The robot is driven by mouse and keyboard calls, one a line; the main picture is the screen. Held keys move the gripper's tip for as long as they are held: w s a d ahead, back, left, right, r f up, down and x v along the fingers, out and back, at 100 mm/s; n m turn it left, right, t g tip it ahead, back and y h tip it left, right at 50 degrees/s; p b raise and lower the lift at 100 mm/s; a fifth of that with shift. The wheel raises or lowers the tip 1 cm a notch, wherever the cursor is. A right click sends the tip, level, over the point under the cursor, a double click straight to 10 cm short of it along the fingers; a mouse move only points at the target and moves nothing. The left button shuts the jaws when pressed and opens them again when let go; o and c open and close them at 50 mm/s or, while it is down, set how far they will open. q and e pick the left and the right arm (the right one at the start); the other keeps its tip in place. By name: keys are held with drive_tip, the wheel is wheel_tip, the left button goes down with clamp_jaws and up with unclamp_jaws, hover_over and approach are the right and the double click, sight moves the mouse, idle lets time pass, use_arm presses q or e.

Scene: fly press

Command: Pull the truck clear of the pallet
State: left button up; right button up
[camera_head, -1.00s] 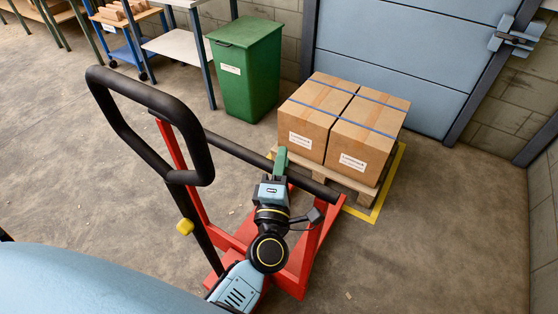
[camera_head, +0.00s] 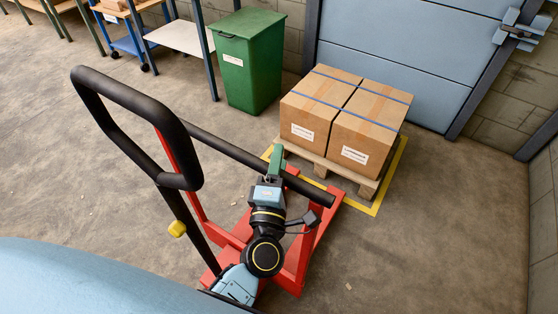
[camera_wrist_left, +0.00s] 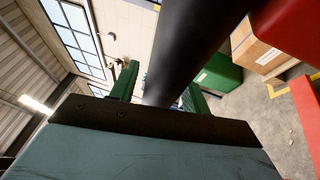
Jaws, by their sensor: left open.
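The red pallet truck (camera_head: 296,268) has a black loop handle (camera_head: 137,127) and a black crossbar (camera_head: 232,149). Beyond it, a wooden pallet (camera_head: 366,187) carries two strapped cardboard boxes (camera_head: 345,118) on a yellow-outlined floor square. The truck's red frame reaches close to the pallet's near side; whether any fork is under the pallet is hidden. My left gripper (camera_head: 276,160) is at the crossbar. In the left wrist view, the dark bar (camera_wrist_left: 185,50) passes between the green fingers of my left gripper (camera_wrist_left: 160,88), which stand apart on either side of it. My right gripper is out of view.
A green bin (camera_head: 250,62) stands behind and left of the pallet. Benches (camera_head: 178,36) line the back left. A blue door (camera_head: 400,50) is behind the boxes, with a block wall at the right. Floor left and right of the truck is clear.

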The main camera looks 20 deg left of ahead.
use_arm(q)
drive_tip(key=b+v, duration=0.1)
drive_tip(key=v, duration=1.2)
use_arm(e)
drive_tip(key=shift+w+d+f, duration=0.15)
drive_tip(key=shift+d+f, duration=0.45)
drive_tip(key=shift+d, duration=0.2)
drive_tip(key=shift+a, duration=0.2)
